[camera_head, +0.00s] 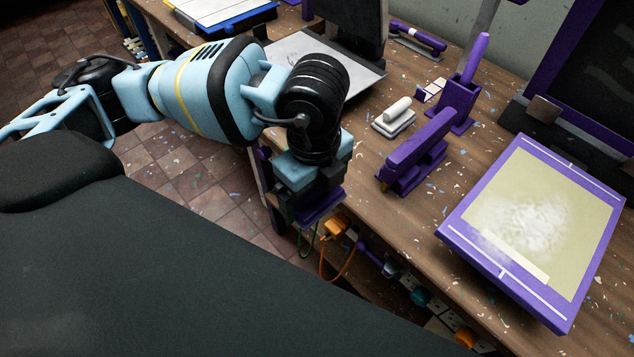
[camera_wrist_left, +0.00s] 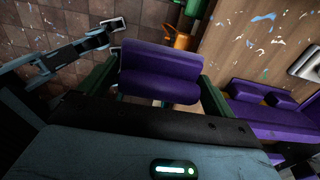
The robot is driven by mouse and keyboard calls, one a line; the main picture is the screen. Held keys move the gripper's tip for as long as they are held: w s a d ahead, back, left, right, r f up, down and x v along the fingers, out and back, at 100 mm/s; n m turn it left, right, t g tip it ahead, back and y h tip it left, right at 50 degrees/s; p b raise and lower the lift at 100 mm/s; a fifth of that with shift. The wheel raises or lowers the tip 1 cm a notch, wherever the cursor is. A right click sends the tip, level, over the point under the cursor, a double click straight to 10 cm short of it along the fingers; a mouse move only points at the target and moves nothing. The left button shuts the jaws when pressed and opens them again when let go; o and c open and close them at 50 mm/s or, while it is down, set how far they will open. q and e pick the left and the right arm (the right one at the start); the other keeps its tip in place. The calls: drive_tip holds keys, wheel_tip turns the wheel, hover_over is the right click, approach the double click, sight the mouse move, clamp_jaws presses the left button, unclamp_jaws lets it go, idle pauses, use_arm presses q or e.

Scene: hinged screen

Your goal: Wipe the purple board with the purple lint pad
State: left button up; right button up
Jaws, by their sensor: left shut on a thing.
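The purple board (camera_head: 451,231) lies at the right of the bench in the head view. Its purple frame surrounds a beige face with a whitish powdery smear across the middle and lower left. My left gripper (camera_head: 316,203) is at the bench's near edge, left of the board and well apart from it. It is shut on the purple lint pad (camera_wrist_left: 160,75), which shows between the two green fingers in the left wrist view. In the head view the pad is mostly hidden by the gripper. My right gripper does not show.
A dark screen (camera_head: 350,25) stands behind. Orange cable (camera_head: 337,262) and sockets lie below the bench edge. Bare wood separates stand and board.

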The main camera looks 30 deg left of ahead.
use_arm(q)
drive_tip(key=o, duration=0.5)
drive_tip(key=c, duration=0.4)
drive_tip(key=m, duration=0.6)
drive_tip(key=shift+w+a+r+m, duration=0.3)
drive_tip(key=shift+w+r+m, duration=0.05)
drive_tip(key=shift+m, duration=0.05)
drive_tip(key=m, duration=0.5)
drive_tip(key=shift+w+a+r, duration=0.2)
drive_tip(key=shift+a+r, duration=0.05)
drive_tip(key=shift+a, duration=0.05)
drive_tip(key=m, duration=0.5)
drive_tip(key=shift+w+a+r+m, duration=0.2)
drive_tip(key=shift+a+r+m, duration=0.05)
drive_tip(key=shift+a+m, duration=0.05)
drive_tip(key=m, duration=0.7)
drive_tip(key=shift+w+a+r, duration=0.2)
drive_tip(key=shift+a+r, duration=0.1)
drive_tip(key=shift+a, duration=0.05)
drive_tip(key=a+m, duration=0.1)
drive_tip(key=m, duration=0.7)
drive_tip(key=w+a+r+m, duration=0.1)
drive_tip(key=m, duration=0.8)
drive_tip(key=a+r+m, duration=0.1)
drive_tip(key=m, duration=0.7)
drive_tip(key=shift+w+a+r+m, duration=0.15)
drive_tip(key=shift+w+m, duration=0.1)
drive_tip(key=shift+m, duration=0.05)
